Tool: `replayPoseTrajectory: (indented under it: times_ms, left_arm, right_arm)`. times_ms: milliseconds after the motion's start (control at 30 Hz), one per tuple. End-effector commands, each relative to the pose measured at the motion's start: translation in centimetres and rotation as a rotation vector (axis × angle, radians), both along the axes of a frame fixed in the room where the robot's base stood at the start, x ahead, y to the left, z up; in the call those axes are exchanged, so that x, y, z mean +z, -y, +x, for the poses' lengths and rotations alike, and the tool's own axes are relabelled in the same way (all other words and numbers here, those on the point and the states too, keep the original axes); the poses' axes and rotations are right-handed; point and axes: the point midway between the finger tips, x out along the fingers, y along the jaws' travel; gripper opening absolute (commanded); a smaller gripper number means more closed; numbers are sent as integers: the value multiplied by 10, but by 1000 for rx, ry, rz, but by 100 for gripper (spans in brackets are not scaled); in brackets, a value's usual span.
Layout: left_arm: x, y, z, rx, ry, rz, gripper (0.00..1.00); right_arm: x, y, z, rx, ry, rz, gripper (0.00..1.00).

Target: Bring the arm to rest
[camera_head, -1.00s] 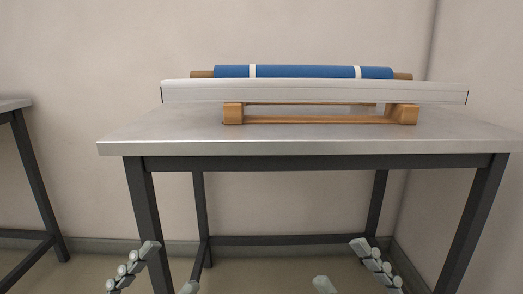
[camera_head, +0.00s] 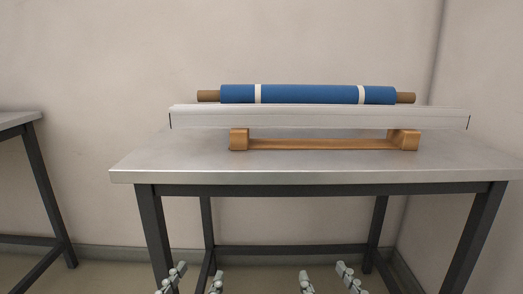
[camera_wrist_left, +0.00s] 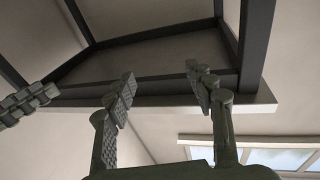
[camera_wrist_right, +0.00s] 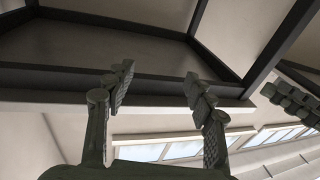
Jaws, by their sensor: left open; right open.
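My left gripper (camera_head: 194,282) and my right gripper (camera_head: 327,280) show at the bottom edge of the head view, side by side, low in front of the table. Only their finger ends show there; the arms are out of view. In the left wrist view the left gripper (camera_wrist_left: 164,85) has its two fingers apart with nothing between them. In the right wrist view the right gripper (camera_wrist_right: 158,82) is likewise apart and empty. Neither gripper touches anything. A finger of the other gripper shows at the side of each wrist view.
A metal-topped table (camera_head: 290,174) with dark legs stands ahead. On it are a long white bar (camera_head: 320,118), a wooden stand (camera_head: 320,144) and a blue roll (camera_head: 308,94) on a brown core. Part of another table (camera_head: 14,120) stands at left. The tabletop's front is clear.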

Motion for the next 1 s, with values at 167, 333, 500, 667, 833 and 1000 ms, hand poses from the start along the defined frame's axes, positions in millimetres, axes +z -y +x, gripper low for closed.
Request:
replayPoseTrajectory:
  times_ms: [167,333,500,667,833,1000]
  left_arm:
    - [-111,-48,-15,86,-520,160,54]
    - [-196,-104,-81,172,-973,274,54]
    - [-232,-140,-143,230,-1262,332,54]
    - [-242,-152,-167,251,-1362,350,54]
    - [-243,-152,-169,252,-1371,351,54]
    - [-243,-152,-169,252,-1371,351,54]
  right_arm:
    - [-111,49,-15,-85,-520,-160,54]
    - [-196,104,-81,-172,-974,-273,54]
    - [-232,140,-143,-230,-1262,-333,54]
    - [-241,152,-167,-251,-1362,-350,54]
    - [-243,153,-169,-252,-1370,-351,54]
    - [-243,153,-169,-252,-1370,-351,54]
